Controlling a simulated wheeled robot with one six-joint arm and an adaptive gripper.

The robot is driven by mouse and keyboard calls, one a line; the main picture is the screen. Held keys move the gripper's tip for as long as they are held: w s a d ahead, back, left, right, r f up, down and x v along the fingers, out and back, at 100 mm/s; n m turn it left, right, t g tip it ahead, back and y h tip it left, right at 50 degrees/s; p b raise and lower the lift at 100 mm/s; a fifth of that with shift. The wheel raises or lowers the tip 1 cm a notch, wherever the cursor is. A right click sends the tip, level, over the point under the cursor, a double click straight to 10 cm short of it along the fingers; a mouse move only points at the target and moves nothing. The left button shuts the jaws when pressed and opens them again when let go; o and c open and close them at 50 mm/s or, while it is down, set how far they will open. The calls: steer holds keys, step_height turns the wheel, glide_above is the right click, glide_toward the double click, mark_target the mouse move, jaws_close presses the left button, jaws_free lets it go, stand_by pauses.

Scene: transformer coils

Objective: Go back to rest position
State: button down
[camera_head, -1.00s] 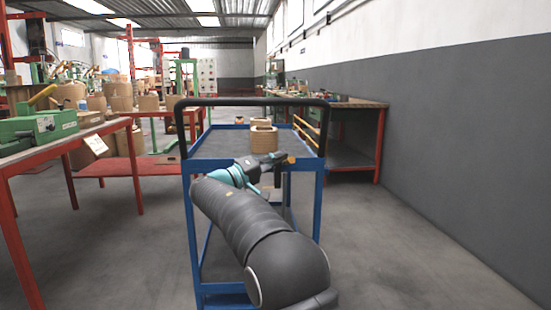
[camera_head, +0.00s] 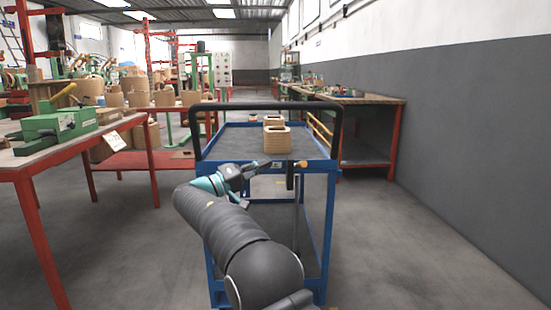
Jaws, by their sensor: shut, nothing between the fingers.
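My gripper (camera_head: 292,172) is at the end of my dark arm, in front of the near edge of a blue cart (camera_head: 312,178). Its fingers look small and dark, shut and empty. A tan transformer coil (camera_head: 277,139) stands on the cart's grey top, beyond my gripper and apart from it. A second coil (camera_head: 274,120) shows behind it on the same top. My arm hides part of the cart's lower frame.
A black handle bar (camera_head: 268,106) rises over the cart's near end. A red-legged bench with a green machine (camera_head: 60,124) stands at left, with several coils behind. A workbench (camera_head: 372,101) runs along the right wall. Grey floor (camera_head: 410,240) is clear at right.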

steer(key=shift+s+a+f, duration=0.1)
steer(key=shift+a+f, duration=0.1)
steer(key=shift+a, duration=0.2)
